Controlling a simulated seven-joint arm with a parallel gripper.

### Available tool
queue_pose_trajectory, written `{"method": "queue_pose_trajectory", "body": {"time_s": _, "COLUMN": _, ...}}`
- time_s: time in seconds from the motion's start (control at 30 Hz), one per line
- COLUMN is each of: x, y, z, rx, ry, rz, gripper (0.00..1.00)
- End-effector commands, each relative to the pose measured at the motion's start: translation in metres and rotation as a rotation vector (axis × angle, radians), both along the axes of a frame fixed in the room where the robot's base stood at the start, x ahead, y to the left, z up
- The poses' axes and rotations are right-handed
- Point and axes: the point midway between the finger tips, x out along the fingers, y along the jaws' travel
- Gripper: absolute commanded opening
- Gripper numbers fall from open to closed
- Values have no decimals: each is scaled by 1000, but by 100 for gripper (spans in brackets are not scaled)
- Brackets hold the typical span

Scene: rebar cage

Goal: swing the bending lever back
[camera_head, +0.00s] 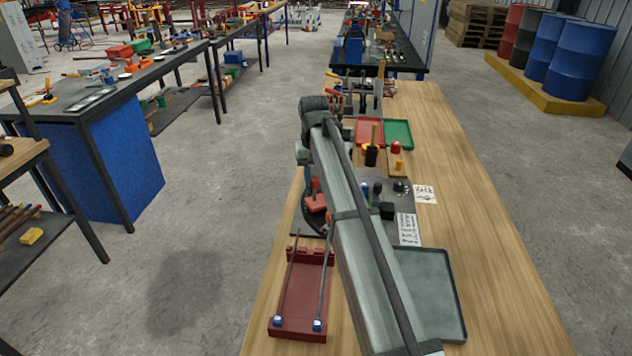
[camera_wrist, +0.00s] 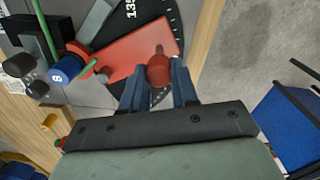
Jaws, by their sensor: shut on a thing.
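The bending lever (camera_wrist: 118,66) is a flat red arm with a rounded red knob (camera_wrist: 158,70) near its end, seen in the wrist view. My gripper (camera_wrist: 159,82) has blue fingers on both sides of the knob and is shut on it. The lever lies over a dark round dial (camera_wrist: 160,16) with white marks and the number 135. A blue roller (camera_wrist: 68,69) marked 8 sits near the lever's left end, with a green rod (camera_wrist: 46,25) beside it. In the head view, the red lever (camera_head: 316,203) shows left of my arm, which hides my gripper.
A dark red rack (camera_head: 288,326) with two rods stands at the wooden bench's (camera_head: 490,260) front left. A grey tray (camera_head: 440,290) lies right of my arm. Red (camera_head: 368,126) and green (camera_head: 398,134) trays and small blocks sit further back. The bench's right side is clear.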

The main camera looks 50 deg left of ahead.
Motion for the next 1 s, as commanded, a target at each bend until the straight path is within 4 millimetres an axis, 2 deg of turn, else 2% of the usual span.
{"method": "queue_pose_trajectory", "body": {"time_s": 0.03, "x": 5, "y": 9, "z": 0, "rx": -1, "ry": 0, "rz": -42, "gripper": 0}}
{"method": "queue_pose_trajectory", "body": {"time_s": 0.2, "x": 20, "y": 28, "z": 0, "rx": -1, "ry": 0, "rz": -203, "gripper": 0}}
{"method": "queue_pose_trajectory", "body": {"time_s": 0.5, "x": 52, "y": 54, "z": 1, "rx": -1, "ry": 1, "rz": -489, "gripper": 0}}
{"method": "queue_pose_trajectory", "body": {"time_s": 1.0, "x": 117, "y": 74, "z": 1, "rx": 1, "ry": 0, "rz": -964, "gripper": 0}}
